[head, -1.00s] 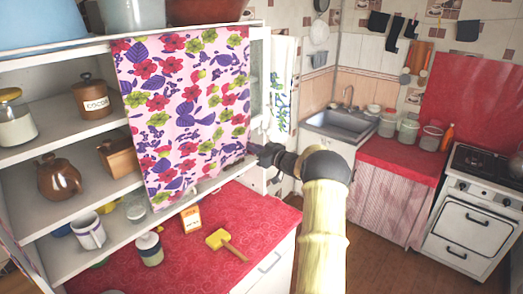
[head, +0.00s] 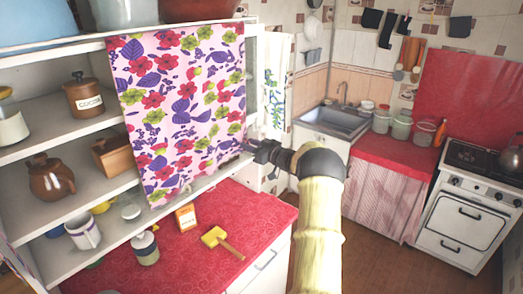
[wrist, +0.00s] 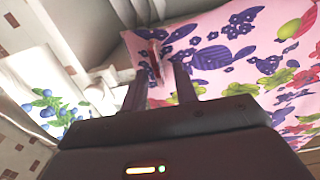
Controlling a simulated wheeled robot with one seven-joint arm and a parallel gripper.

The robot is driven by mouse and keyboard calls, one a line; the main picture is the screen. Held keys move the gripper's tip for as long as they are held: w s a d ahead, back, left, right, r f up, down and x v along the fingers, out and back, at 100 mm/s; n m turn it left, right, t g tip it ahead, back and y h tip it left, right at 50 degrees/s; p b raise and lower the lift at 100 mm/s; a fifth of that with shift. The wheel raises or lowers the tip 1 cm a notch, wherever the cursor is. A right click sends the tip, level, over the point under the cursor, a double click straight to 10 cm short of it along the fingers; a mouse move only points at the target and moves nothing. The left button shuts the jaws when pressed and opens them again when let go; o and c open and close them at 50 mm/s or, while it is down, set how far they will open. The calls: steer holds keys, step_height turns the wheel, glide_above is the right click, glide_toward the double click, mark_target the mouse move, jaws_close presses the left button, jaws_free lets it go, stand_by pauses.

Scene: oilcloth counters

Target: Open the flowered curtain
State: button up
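The flowered curtain (head: 180,105), pink with red, purple and green prints, hangs across the right part of the open shelf unit. It covers the shelves behind it. My gripper (head: 246,147) is at the curtain's right edge, low down. In the wrist view, the curtain (wrist: 225,55) fills the upper right. There, the two fingers of my gripper (wrist: 160,78) stand apart, open, with a strip of the curtain's edge showing between and just beyond them. I see no firm grip on the cloth.
Left shelves hold a cocoa jar (head: 83,97), a brown teapot (head: 50,180) and a mug (head: 83,231). On the red counter (head: 185,245) are a small box (head: 186,217) and a yellow brush (head: 217,238). A sink (head: 333,122) and stove (head: 470,205) stand right.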

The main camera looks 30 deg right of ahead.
steer(key=b+v, duration=0.7)
steer(key=v, duration=1)
steer(key=shift+a, duration=0.1)
steer(key=w+a+f+m+g+h, duration=0.15)
steer(key=a+h, duration=0.25)
steer(key=a, duration=0.4)
steer(key=w+a+f+m+g+h, duration=0.1)
steer(key=a+f+m+g+h, duration=0.15)
steer(key=a, duration=0.55)
steer(key=s+a+f+g, duration=0.5)
steer(key=s+a, duration=0.4)
steer(key=s, duration=0.4)
steer(key=s+a+f+g, duration=0.5)
steer(key=s+a, duration=0.5)
steer(key=s, duration=0.3)
steer(key=shift+f+y, duration=0.25)
steer(key=shift+y, duration=0.1)
